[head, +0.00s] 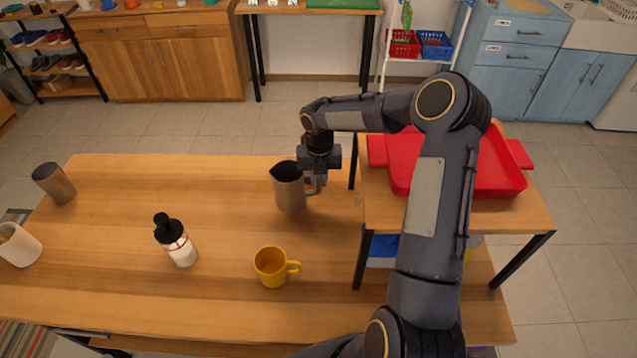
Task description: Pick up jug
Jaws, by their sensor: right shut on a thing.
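The jug (289,190) is a grey metal pitcher with a dark open top and a handle on its right side. It is upright at the far right part of the wooden table; I cannot tell whether its base touches the table. My right gripper (315,187) is at the jug's handle, shut on it, with the arm reaching in from the right. The gripper's fingers are small and partly hidden. My left gripper is not in view.
A red tray (508,181) sits on a raised shelf (525,218) at right.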

